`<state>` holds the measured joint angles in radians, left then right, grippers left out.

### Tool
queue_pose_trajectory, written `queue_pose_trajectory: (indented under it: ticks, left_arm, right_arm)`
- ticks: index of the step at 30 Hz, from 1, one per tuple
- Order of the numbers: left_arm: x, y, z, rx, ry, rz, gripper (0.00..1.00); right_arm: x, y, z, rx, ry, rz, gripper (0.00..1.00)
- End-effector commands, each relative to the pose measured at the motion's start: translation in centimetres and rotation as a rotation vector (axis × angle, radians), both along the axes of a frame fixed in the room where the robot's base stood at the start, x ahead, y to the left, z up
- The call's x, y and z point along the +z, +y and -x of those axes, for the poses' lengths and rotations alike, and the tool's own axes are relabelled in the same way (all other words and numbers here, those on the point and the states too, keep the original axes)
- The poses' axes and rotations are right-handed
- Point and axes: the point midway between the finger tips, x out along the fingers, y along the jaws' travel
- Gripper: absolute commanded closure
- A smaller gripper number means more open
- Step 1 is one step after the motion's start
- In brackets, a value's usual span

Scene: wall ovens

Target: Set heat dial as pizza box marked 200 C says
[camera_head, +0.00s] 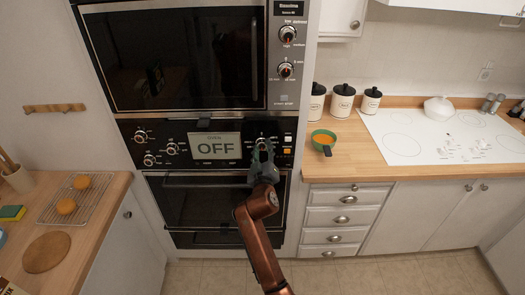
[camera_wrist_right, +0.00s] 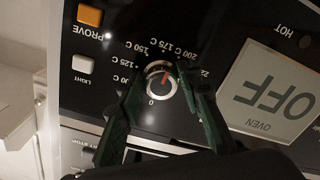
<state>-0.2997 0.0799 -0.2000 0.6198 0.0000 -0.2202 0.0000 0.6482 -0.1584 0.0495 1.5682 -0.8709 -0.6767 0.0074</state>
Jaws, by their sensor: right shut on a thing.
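The heat dial (camera_wrist_right: 160,86) is a round silver-rimmed knob with a red pointer, on the black oven panel. In the wrist view the panel is upside down. My right gripper (camera_wrist_right: 158,97) is shut on the dial, a finger on either side. The head view shows this gripper (camera_head: 263,155) right of the display (camera_head: 215,147), which reads OFF. A box edge (camera_head: 8,288) with cut-off lettering shows bottom left. My left gripper is out of view.
An orange PROVE button (camera_wrist_right: 90,15) and a white LIGHT button (camera_wrist_right: 82,64) lie near the dial. More knobs (camera_head: 141,135) are left of the display. The oven handle (camera_head: 207,182) runs below the panel.

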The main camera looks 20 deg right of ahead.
Motion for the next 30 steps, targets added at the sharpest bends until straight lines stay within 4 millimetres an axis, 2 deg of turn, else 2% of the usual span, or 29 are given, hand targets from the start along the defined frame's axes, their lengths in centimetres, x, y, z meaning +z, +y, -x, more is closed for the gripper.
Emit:
queue_pose_trajectory:
  ticks: [12,30]
  left_arm:
    - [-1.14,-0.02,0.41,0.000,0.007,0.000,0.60]
    - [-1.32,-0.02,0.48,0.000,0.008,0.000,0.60]
  right_arm:
    - [-0.23,0.11,-0.05,0.001,-0.071,-0.255,0.92]
    - [-0.08,0.08,-0.05,0.000,-0.092,-0.323,0.92]
